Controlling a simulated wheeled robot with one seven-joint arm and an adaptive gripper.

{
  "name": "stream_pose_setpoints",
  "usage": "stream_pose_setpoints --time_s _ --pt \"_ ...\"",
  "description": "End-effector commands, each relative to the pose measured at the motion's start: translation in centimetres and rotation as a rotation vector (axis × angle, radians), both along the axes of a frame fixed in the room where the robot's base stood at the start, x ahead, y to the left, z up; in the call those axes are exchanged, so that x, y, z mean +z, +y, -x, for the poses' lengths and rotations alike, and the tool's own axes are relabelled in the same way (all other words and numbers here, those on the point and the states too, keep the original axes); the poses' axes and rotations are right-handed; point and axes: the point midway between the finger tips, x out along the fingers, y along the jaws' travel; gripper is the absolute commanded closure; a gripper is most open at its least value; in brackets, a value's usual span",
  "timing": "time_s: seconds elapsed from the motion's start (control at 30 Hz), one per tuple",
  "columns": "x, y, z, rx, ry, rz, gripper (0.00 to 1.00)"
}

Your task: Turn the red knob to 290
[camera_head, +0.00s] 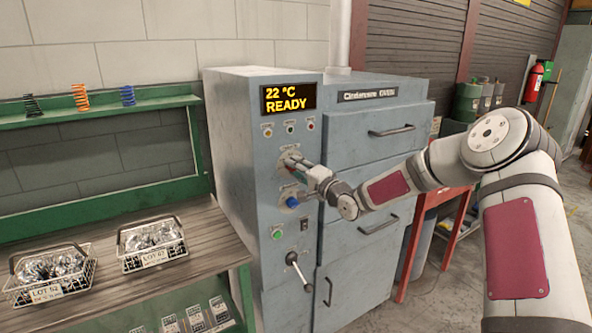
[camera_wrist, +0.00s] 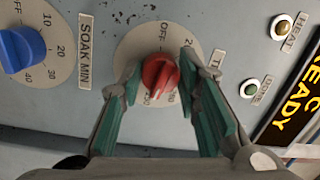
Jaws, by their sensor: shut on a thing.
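The red knob (camera_wrist: 160,72) sits on a round pale dial (camera_wrist: 135,52) in the wrist view. Its white pointer mark faces the lower edge of that picture; the numbers beside it are too small to read surely. My gripper (camera_wrist: 161,76) has its green-padded fingers on either side of the knob and is shut on it. In the head view my gripper (camera_head: 302,170) is at the upper dial (camera_head: 288,157) on the grey oven front (camera_head: 260,140), and it largely hides the knob. The display (camera_head: 288,98) reads 22 °C READY.
The blue soak knob (camera_head: 292,202) is just below my gripper. A green button (camera_head: 277,234) and a lever (camera_head: 299,270) sit lower. Indicator lamps (camera_head: 290,127) are above. A bench (camera_head: 110,258) with wire baskets (camera_head: 152,242) stands at left.

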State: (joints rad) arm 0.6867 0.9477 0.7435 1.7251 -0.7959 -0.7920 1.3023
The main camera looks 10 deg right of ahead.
Motion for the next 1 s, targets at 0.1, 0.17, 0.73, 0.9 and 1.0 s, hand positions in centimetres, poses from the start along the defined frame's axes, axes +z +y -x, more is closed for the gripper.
stream_pose_setpoints --time_s 0.1,0.17,0.73,0.9,1.0 --pt "-0.2 0.0 0.0 0.000 0.004 -0.001 0.98" --pt "-0.2 0.0 0.0 0.000 0.004 -0.001 0.61" --pt "-0.1 -0.9 1.9 -0.002 0.002 0.001 0.50" --pt "-0.3 -2.4 5.0 -0.002 0.003 0.002 0.50" --pt "-0.4 -3.2 6.9 -0.003 0.003 0.001 0.50"
